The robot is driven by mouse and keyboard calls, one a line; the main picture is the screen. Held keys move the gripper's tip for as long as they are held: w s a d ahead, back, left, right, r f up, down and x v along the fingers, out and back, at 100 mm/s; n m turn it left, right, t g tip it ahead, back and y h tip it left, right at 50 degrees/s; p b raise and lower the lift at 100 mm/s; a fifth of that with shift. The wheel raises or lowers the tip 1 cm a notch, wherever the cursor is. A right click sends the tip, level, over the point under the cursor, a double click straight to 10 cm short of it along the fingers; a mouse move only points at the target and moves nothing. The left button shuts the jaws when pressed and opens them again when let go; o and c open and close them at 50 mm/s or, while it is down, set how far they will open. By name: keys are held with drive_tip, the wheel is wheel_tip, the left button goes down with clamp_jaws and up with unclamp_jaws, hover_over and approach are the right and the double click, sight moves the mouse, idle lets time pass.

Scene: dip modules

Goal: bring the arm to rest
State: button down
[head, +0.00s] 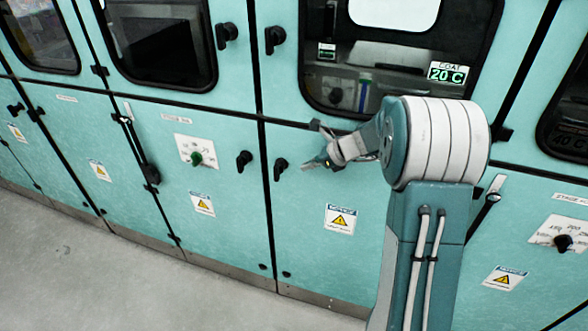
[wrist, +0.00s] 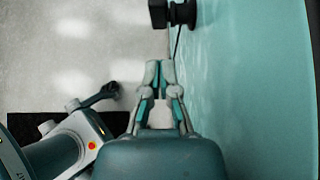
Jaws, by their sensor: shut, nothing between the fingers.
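My gripper (head: 308,165) is small in the head view, at the end of my bent arm, and points left in front of the teal cabinet front (head: 305,225). Its tip appears close to a black handle (head: 280,168); I cannot tell the gap between them. In the wrist view my gripper (wrist: 159,70) shows its two fingers drawn together at the tips. Nothing is held between them. The teal panel (wrist: 260,80) runs along the right side of the gripper there.
A black fitting (wrist: 175,13) sticks out from the panel ahead of the fingers. A panel with a green knob (head: 196,158) and a long black lever (head: 140,150) lie to the left. A lit display (head: 449,73) is above. Grey floor (head: 80,260) is clear.

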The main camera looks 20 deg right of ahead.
drive_tip(key=r+v, duration=0.1)
drive_tip(key=v, duration=0.4)
drive_tip(key=s+a+r+n+g+h, duration=0.25)
drive_tip(key=s+a+r+n, duration=0.45)
drive_tip(key=s+a+n, duration=0.5)
drive_tip(key=s+n+t+h, duration=0.2)
drive_tip(key=s+n+h, duration=0.3)
drive_tip(key=s+n, duration=0.8)
drive_tip(key=s+r, duration=0.1)
drive_tip(key=s, duration=0.3)
drive_tip(key=shift+s+d+h, duration=0.25)
drive_tip(key=shift+s+h, duration=0.1)
